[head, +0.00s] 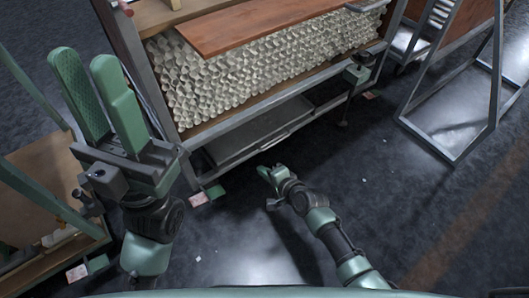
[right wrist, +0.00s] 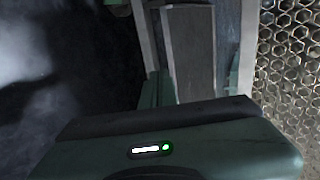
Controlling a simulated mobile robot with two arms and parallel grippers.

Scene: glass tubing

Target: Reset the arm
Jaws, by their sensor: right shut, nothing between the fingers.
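My left gripper (head: 87,62) is raised at the left of the head view. Its two long green fingers stand apart with nothing seen between them. My right gripper (head: 264,172) is low in the middle of the head view, in front of the rack's lower shelf. Its green fingers are shut and empty; they show partly in the right wrist view (right wrist: 158,90), behind the dark green gripper body. The right arm reaches up from the bottom edge of the head view.
A wheeled metal rack (head: 190,141) holds stacked glass tubing (head: 240,75) under a reddish board (head: 270,27). Tube ends also show at the right of the wrist view (right wrist: 290,60). A wooden cart (head: 45,180) stands left, a metal frame (head: 440,150) right. Dark floor (head: 400,215) lies open between.

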